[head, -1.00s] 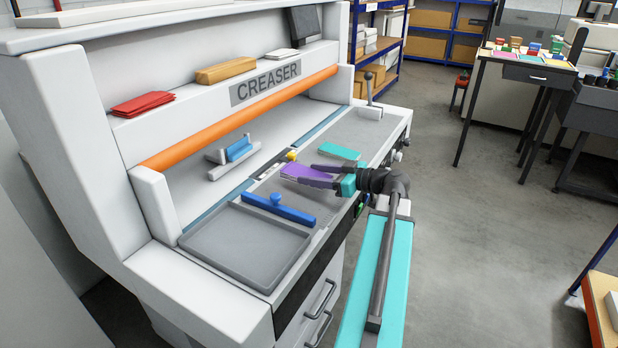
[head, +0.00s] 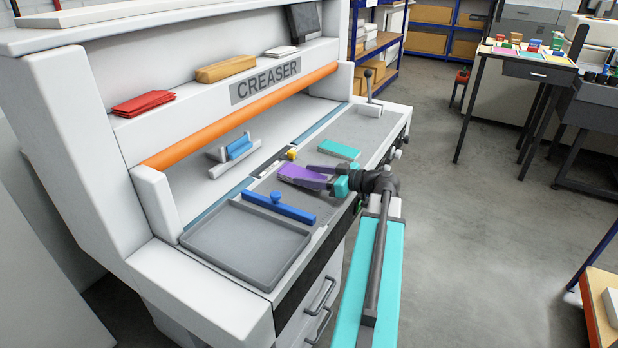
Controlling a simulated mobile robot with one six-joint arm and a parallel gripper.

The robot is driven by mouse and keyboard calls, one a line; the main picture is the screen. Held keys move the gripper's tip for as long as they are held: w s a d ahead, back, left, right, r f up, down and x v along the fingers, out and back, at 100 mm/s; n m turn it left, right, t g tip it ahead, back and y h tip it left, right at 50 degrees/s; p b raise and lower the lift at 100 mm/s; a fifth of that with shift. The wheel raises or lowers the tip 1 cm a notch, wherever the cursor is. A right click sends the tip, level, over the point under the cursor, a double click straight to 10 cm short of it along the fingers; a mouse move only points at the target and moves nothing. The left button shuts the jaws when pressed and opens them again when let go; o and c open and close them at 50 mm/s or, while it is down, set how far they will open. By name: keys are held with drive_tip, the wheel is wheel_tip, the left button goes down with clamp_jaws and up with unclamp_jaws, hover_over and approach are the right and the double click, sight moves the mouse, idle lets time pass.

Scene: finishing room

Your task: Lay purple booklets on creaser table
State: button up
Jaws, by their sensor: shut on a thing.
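The creaser is a large light-grey machine with a grey table (head: 262,183) at its front. A purple booklet (head: 300,173) is between the dark fingers of my gripper (head: 303,175), low over the table or touching it; I cannot tell which. My gripper is shut on it and reaches in from the right. A teal booklet (head: 340,149) lies flat on the table just behind my gripper. No other purple booklet on the creaser is clear to see.
A blue bar with a knob (head: 278,207) lies left of my gripper, beside an empty grey tray (head: 244,246). An orange roller (head: 240,118) spans the machine. Red booklets (head: 143,103) lie on the ledge. A side table (head: 528,70) with coloured items stands at the back right.

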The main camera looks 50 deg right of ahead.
drive_tip(key=shift+f, duration=0.55)
drive_tip(key=shift+f, duration=0.1)
drive_tip(key=o, duration=1.1)
drive_tip(key=shift+r, duration=0.25)
drive_tip(key=b+v, duration=0.2)
drive_tip(key=v, duration=1)
